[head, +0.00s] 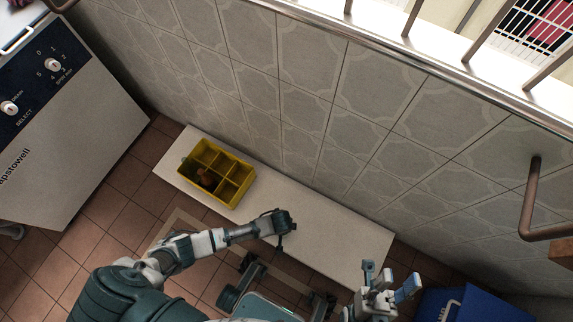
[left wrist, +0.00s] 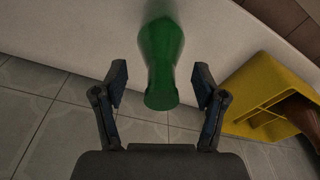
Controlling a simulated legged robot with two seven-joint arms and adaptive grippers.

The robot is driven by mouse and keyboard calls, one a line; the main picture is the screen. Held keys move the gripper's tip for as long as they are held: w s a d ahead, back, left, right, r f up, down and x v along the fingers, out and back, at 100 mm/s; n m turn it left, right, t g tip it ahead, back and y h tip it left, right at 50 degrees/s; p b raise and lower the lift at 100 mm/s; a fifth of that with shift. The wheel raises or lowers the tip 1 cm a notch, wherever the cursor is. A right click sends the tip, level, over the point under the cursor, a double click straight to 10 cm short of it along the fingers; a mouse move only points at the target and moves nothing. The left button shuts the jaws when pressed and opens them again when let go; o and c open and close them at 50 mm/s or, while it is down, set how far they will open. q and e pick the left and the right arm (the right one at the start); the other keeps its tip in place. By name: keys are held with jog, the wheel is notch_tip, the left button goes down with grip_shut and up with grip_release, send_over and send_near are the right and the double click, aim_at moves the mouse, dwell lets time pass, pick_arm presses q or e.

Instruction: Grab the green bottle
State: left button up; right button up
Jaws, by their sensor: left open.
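A green bottle (left wrist: 160,62) is in the left wrist view, over the white bench, with one end between the fingers of my left gripper (left wrist: 160,92). The gripper is open, with a gap on both sides of the bottle. In the head view my left gripper (head: 284,224) is above the bench, right of the yellow crate; I cannot make out the green bottle there. My right gripper (head: 388,279) is at the lower right, near the bench's right end, with its fingers apart and nothing seen between them.
The yellow crate (head: 237,186) has several compartments and stands on the white bench (head: 325,232) against the tiled wall. A brown bottle (head: 207,178) is in it. A blue bin (head: 485,307) is at the lower right, a white appliance (head: 75,135) at the left.

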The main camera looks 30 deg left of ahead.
pick_arm(q)
jog(key=shift+a+f, duration=0.1)
jog(key=shift+f, duration=0.7)
jog(key=shift+w+a+r, duration=0.1)
jog(key=shift+w+r, duration=0.05)
jog(key=shift+r, duration=0.05)
jog(key=shift+d, duration=0.2)
grip_shut()
jog(key=shift+a, duration=0.15)
